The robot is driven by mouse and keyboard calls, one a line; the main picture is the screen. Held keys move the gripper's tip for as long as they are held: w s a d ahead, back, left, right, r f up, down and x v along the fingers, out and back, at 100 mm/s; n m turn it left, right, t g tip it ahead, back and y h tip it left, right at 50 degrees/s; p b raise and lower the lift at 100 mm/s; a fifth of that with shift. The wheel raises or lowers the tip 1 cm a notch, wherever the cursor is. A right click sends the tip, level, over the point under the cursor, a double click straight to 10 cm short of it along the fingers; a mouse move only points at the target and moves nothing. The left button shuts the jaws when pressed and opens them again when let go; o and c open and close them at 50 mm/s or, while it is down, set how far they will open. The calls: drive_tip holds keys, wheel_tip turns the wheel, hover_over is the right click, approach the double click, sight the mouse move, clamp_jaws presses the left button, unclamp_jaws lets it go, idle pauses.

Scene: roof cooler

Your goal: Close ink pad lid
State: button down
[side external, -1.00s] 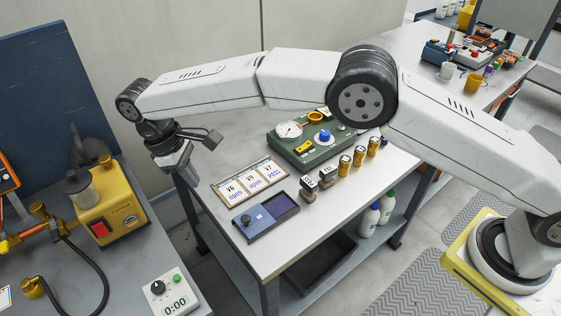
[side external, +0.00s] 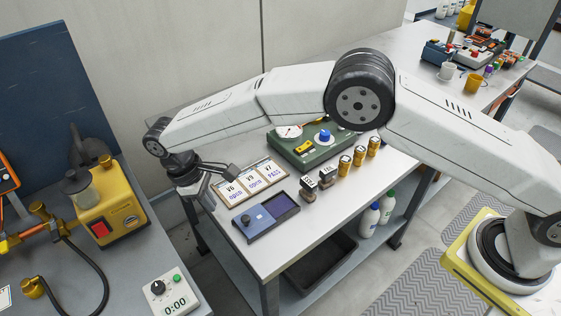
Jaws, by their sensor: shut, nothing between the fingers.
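The ink pad (side external: 286,204) is a flat blue case near the front left of the white table, with its dark purple pad surface uncovered on the right. Its blue lid part (side external: 257,217), with a small dark knob (side external: 247,220), lies at the left, leaving the pad exposed. My gripper (side external: 208,204) points down at the table's left edge, left of the ink pad and apart from it. It is shut and empty; its fingertips are small and partly hard to make out.
A card board (side external: 258,182) with three printed cards lies just behind the ink pad. A green device (side external: 306,152) stands behind. The table front is clear.

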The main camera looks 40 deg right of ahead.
sight(240, 224)
drive_tip(key=shift+s+d+f, duration=1.4)
drive_tip(key=shift+s+d, duration=0.2)
drive_tip(key=d, duration=0.8)
drive_tip(key=shift+d, duration=0.1)
drive_tip(key=shift+w, duration=0.1)
